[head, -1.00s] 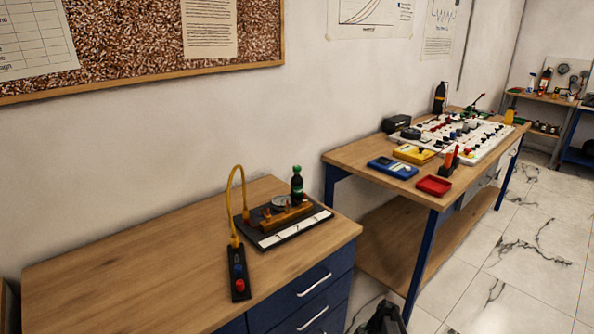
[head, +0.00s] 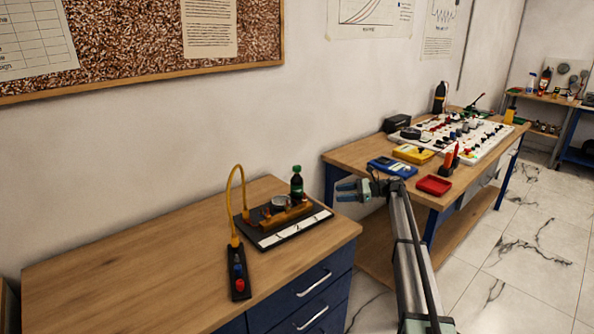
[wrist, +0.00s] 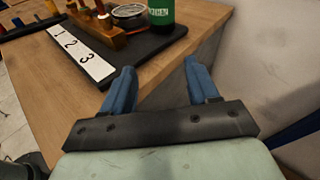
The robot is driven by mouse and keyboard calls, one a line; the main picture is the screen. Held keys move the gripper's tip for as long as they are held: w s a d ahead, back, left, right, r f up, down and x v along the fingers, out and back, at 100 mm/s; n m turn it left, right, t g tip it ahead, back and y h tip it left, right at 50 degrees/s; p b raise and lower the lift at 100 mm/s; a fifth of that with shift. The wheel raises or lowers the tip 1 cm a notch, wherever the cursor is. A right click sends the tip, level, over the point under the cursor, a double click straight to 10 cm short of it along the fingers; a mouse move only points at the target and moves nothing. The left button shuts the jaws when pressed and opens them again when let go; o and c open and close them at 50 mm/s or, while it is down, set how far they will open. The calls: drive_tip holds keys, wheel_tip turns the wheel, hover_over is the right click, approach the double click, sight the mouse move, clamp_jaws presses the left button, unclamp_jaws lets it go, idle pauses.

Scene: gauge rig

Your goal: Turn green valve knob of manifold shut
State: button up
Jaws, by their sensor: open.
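The manifold is an orange-brown block (head: 286,219) on a black base plate (head: 265,239), near the right end of the wooden bench. Several small knobs stand on it; they are too small for me to make out a green one. In the wrist view the block (wrist: 112,38) is cut off by the top edge. A round gauge (head: 281,202) sits behind the block and also shows in the wrist view (wrist: 129,12). My gripper (head: 341,191) is open and empty, to the right of the manifold and apart from it. Its blue fingers (wrist: 158,72) point toward the bench corner.
A dark bottle with a green label (head: 297,184) stands at the plate's back right. A white numbered strip (wrist: 78,50) lies along its front. The bench's left part (head: 130,270) is clear.

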sight(297, 167)
drive_tip(key=w+a+r+m+y, duration=0.1)
drive_tip(key=a+r+y, duration=0.1)
drive_tip(key=a+r, duration=0.5)
drive_tip(key=a, duration=0.3)
drive_tip(key=a+r, duration=0.1)
drive_tip(key=a, duration=0.3)
drive_tip(key=w+a+r, duration=0.1)
drive_tip(key=a, duration=0.3)
drive_tip(key=shift+a, duration=0.2)
drive_tip(key=shift+c, duration=0.2)
drive_tip(key=c, duration=0.9)
